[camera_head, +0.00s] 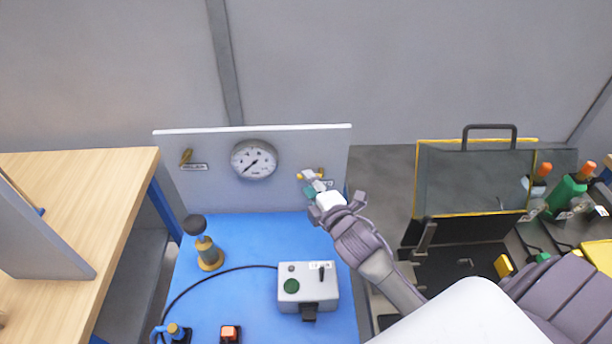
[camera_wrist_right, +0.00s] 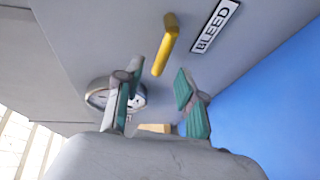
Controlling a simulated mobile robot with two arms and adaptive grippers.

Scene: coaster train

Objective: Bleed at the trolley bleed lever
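The yellow bleed lever (camera_wrist_right: 165,48) sticks out from the grey panel beside a white BLEED label (camera_wrist_right: 214,25) in the right wrist view. In the head view the lever (camera_head: 308,176) is small, at the panel's right side, with its label partly hidden by my right gripper. My right gripper (camera_wrist_right: 158,88) is open, its teal-padded fingers spread. The lever's free end appears between and just beyond the fingertips; I see no clear contact. In the head view the right gripper (camera_head: 312,188) is close to the panel. My left gripper is not in view.
A round gauge (camera_head: 254,159) and another brass lever (camera_head: 186,156) are on the panel (camera_head: 220,195). On the blue top (camera_head: 245,235) stand a brass fitting with a black knob (camera_head: 208,254) and a grey control box (camera_head: 307,288). An open black case (camera_head: 475,180) stands right.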

